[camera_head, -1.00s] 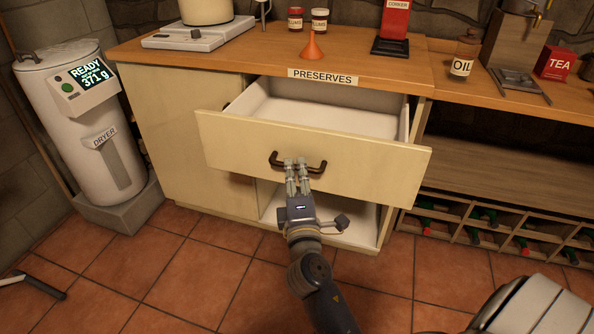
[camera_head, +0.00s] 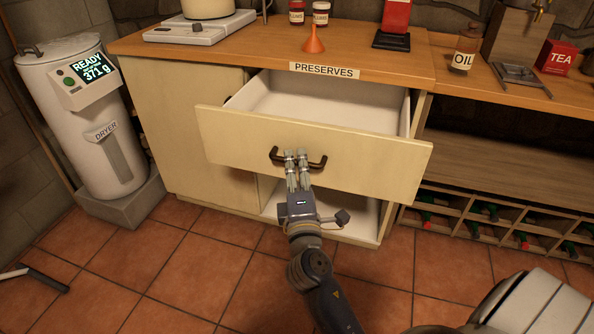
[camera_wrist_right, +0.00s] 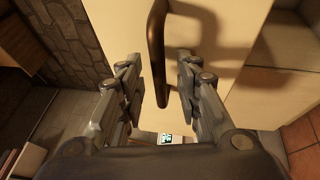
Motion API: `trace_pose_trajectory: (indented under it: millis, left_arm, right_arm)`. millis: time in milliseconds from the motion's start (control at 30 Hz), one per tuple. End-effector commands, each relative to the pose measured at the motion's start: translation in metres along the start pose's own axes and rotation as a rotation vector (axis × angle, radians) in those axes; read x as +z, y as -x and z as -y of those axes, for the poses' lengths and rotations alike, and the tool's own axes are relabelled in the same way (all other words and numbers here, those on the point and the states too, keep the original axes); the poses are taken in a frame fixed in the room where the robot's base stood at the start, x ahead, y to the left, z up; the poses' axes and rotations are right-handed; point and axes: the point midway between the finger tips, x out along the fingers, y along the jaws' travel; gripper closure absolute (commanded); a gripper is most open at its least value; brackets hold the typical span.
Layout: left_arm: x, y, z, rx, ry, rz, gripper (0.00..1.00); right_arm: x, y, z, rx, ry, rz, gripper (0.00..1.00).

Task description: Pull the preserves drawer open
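The preserves drawer (camera_head: 225,137) stands well out from the cabinet, and its white inside shows empty where I can see it. Its PRESERVES label (camera_head: 324,71) is on the counter edge above. The dark bar handle (camera_head: 316,164) is on the drawer front. My right gripper (camera_head: 297,157) is at the middle of the handle. In the right wrist view, the handle (camera_wrist_right: 157,50) runs between the two fingers of my right gripper (camera_wrist_right: 158,78), with a visible gap on each side, so the fingers are open around it. My left gripper is not in view.
A white dryer (camera_head: 80,130) stands on a block at left. A wine rack (camera_head: 490,215) is at right.

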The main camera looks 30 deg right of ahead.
Motion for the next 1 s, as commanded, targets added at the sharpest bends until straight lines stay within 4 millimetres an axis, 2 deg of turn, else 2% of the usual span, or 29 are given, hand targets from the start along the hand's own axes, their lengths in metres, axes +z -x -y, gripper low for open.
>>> trace_pose_trajectory:
  millis: [167,500,700,833,1000]
  left_arm:
    - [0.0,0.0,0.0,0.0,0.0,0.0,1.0]
    - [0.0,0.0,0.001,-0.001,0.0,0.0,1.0]
    - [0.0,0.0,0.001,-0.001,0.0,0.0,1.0]
    - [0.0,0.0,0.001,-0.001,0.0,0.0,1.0]
    - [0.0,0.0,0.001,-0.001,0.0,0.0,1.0]
  right_arm:
    - [0.0,0.014,0.001,-0.004,-0.001,0.0,0.69]
    - [0.0,0.077,0.002,-0.005,0.002,-0.002,0.69]
    - [-0.001,0.107,0.001,-0.003,0.003,-0.003,0.69]
    - [0.0,0.117,0.001,-0.001,0.0,-0.002,0.69]
    - [0.0,0.12,0.0,0.0,0.0,0.0,0.69]
